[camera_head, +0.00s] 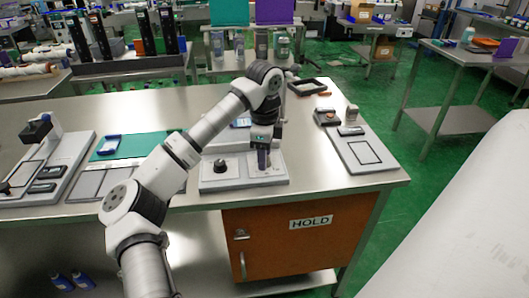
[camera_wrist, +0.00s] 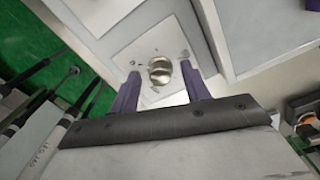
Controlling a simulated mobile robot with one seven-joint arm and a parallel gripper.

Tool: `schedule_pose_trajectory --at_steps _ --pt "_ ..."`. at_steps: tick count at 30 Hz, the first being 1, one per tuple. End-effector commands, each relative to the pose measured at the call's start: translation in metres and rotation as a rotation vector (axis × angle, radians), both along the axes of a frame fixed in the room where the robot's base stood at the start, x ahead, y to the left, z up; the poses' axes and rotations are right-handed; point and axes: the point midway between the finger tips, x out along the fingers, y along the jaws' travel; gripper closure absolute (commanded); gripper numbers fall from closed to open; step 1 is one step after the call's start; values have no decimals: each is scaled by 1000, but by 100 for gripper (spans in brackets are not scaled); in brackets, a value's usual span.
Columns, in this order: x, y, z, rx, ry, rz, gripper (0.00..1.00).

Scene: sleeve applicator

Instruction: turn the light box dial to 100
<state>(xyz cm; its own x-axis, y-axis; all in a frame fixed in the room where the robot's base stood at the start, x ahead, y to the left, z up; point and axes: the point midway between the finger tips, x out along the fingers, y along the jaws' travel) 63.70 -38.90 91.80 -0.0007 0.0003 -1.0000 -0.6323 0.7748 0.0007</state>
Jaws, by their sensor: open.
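The light box (camera_head: 218,184) is a flat pale grey unit near the front edge of the steel table in the head view. A black knob (camera_head: 220,166) stands on its left part. The right part lies under my gripper (camera_head: 264,160), which points down at it. In the wrist view a round metallic dial (camera_wrist: 160,71) sits on a pale square plate (camera_wrist: 125,55) with small marks around it. My gripper (camera_wrist: 164,90) is open, with one purple finger on each side of the dial. I cannot tell whether the fingers touch it. The dial's setting is too small to read.
A grey board with a black-outlined square (camera_head: 364,153) lies to the right. A green mat (camera_head: 135,146) and another device (camera_head: 45,155) are to the left. An orange cabinet (camera_head: 280,240) marked HOLD is below the tabletop. Bare tabletop (camera_head: 150,108) lies behind the mat.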

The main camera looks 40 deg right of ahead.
Motion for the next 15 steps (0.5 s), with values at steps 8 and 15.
schedule_pose_trajectory --at_steps 8,15 --pt "0 0 -3 0 0 0 53" --pt "0 0 -3 0 0 0 78"
